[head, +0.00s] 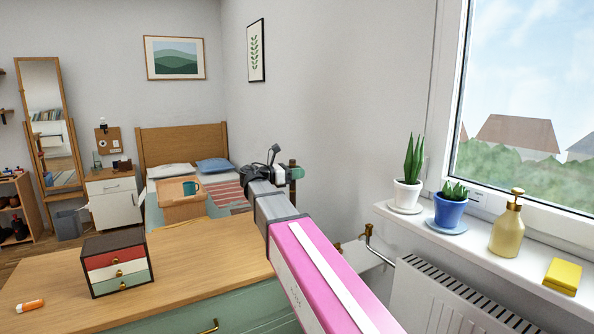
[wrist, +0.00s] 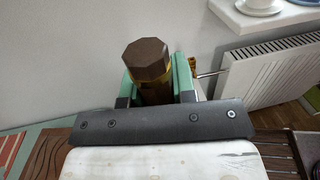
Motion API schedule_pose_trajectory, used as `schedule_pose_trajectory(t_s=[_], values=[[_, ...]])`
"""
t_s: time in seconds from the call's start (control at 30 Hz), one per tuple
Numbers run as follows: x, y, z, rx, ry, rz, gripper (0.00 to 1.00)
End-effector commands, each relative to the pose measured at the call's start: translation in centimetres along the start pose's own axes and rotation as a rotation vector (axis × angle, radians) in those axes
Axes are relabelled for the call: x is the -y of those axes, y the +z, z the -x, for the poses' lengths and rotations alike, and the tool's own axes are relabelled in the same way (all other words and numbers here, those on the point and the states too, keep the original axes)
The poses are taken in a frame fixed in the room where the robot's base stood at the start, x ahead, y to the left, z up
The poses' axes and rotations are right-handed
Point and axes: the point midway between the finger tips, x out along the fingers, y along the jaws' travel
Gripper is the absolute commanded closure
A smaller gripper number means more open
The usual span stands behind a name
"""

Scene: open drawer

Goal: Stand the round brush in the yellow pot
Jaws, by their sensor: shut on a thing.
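My gripper (head: 293,173) is at the end of my pink and grey arm, in the middle of the head view. Its green fingers (wrist: 158,80) are shut on a dark brown upright shaft with a flat faceted end, which I take to be the round brush (wrist: 147,52). A yellowish band shows around the shaft below its end. In the head view the brush (head: 293,163) sticks up a little above the fingers. I see no yellow pot in either view.
A wooden dresser top (head: 190,262) holds a small three-drawer box (head: 118,265) and an orange bottle (head: 30,306). At right, the windowsill (head: 470,243) carries two potted plants, a yellow dispenser (head: 507,228) and a yellow box (head: 563,276). A radiator (head: 440,305) stands below it.

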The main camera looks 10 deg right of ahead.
Motion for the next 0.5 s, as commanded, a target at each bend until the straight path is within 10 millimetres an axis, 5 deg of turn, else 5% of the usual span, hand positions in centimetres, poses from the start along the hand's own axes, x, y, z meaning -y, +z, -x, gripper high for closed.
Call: schedule_pose_trajectory(t_s=[0.33, 0.37, 0.4, 0.43, 0.5], values=[[0.0, -0.16, 0.0, 0.0, 0.0, 0.0, 0.98], [0.0, -0.16, 0.0, 0.0, 0.0, 0.0, 0.72], [0.0, -0.16, 0.0, 0.0, 0.0, 0.0, 0.59], [0.0, -0.15, 0.0, 0.0, 0.0, 0.0, 0.49], [0.0, -0.15, 0.0, 0.0, 0.0, 0.0, 0.45]])
